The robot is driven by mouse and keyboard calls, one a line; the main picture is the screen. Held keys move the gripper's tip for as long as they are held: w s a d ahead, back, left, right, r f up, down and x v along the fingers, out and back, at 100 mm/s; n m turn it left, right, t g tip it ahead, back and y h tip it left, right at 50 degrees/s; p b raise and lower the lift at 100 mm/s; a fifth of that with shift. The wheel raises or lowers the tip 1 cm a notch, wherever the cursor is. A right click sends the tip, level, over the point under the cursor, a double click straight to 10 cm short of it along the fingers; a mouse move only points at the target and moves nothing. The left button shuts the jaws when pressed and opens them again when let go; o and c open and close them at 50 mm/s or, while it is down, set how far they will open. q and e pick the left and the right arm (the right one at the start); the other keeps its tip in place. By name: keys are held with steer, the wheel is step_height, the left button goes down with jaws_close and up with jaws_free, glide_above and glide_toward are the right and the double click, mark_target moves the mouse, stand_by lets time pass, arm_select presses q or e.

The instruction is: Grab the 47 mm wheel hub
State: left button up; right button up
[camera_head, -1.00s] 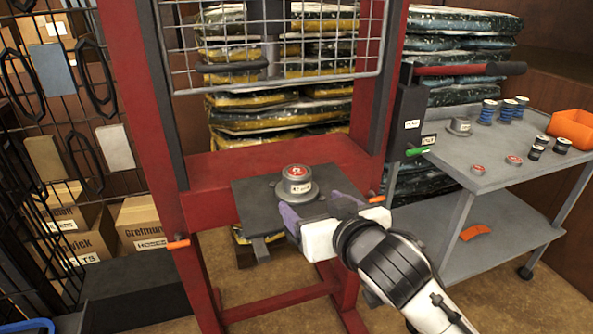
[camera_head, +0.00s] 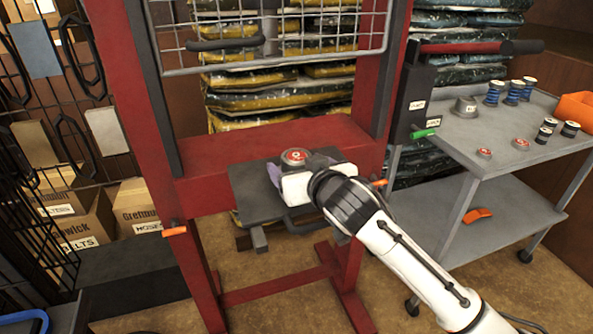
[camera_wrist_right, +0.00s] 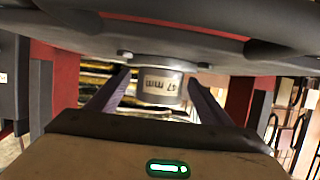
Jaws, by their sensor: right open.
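The wheel hub (camera_head: 294,156) is a grey flanged cylinder with a red top, upright on the dark plate (camera_head: 252,186) of the red press. In the right wrist view, which shows it upside down, the hub (camera_wrist_right: 160,84) bears a "47 mm" label. My right gripper (camera_head: 301,164) is open at the hub, its purple fingers on either side of it. In the wrist view, a gap shows between the hub and each finger (camera_wrist_right: 158,92). The white gripper body hides the hub's lower part in the head view. My left gripper is not in view.
The red press frame (camera_head: 270,148) stands around the plate, with a wire guard (camera_head: 270,35) above. A grey cart (camera_head: 475,150) at right carries another grey hub (camera_head: 465,106), several spools, small red-topped parts and an orange bin (camera_head: 577,108). Boxes (camera_head: 137,206) stand at left.

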steer(key=shift+w+a+f, duration=0.1)
steer(key=shift+w, duration=0.2)
steer(key=c, duration=1.8)
steer(key=shift+r, duration=0.3)
steer(key=shift+c, duration=0.2)
